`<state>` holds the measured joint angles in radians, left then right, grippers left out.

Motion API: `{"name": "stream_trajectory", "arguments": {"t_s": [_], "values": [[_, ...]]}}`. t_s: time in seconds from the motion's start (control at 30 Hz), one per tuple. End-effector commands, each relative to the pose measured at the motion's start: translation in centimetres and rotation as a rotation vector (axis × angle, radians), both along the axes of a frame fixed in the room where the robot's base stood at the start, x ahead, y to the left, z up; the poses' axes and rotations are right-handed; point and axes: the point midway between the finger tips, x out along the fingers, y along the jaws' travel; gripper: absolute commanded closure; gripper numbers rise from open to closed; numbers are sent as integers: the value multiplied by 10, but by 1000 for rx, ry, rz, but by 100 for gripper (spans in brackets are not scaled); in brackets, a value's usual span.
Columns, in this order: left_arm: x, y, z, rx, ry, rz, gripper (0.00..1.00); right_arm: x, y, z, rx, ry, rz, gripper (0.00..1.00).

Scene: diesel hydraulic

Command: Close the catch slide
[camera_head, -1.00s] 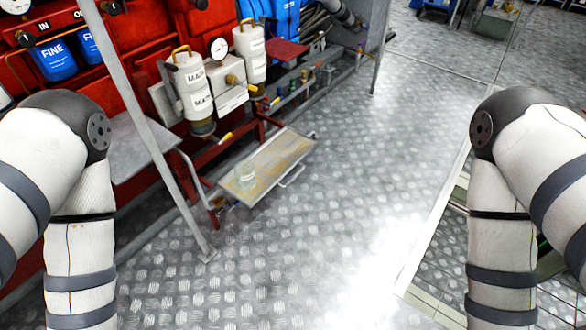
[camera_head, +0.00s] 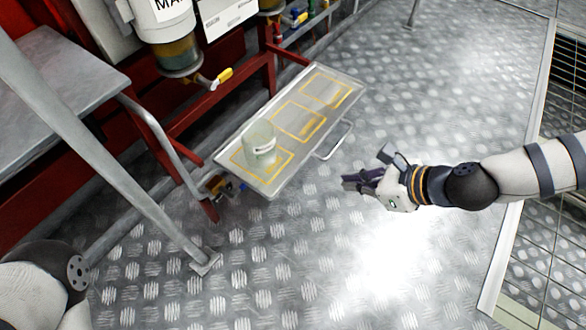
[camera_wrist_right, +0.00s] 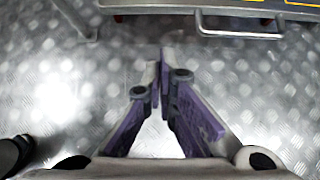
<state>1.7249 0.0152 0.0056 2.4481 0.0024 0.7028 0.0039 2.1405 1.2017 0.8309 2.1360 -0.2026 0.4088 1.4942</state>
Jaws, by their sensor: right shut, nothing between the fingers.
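The catch slide (camera_head: 310,118) is a pale flat tray with yellow outlined squares, standing out from the red frame over the floor. A clear jar (camera_head: 259,143) stands on its near left square. A metal bar handle (camera_head: 334,140) is on its right edge; the handle also shows at the top of the right wrist view (camera_wrist_right: 240,33). My right gripper (camera_head: 352,182) is shut and empty, to the right of the slide and a little apart from the handle. Its purple fingers (camera_wrist_right: 159,75) meet in the right wrist view. My left gripper is out of view; only part of the left arm shows.
A grey diagonal post (camera_head: 110,170) stands left of the slide, its foot on the floor. A grey shelf (camera_head: 55,90) and a curved rail (camera_head: 165,140) are at the left. A yellow-handled valve (camera_head: 222,76) sits above the slide. The patterned floor at right is clear.

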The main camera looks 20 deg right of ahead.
Motion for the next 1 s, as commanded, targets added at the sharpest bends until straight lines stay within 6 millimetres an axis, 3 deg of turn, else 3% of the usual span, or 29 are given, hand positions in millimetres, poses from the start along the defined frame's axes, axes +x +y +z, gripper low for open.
{"name": "stream_trajectory", "arguments": {"t_s": [0.43, 0.7, 1.0], "values": [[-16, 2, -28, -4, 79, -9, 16, 50, 43, -71, -2, 4, 8, 100], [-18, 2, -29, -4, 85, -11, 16, 78, 64, -64, -2, 1, 6, 100], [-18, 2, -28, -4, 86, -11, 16, 80, 66, -63, -2, 1, 6, 100]]}}
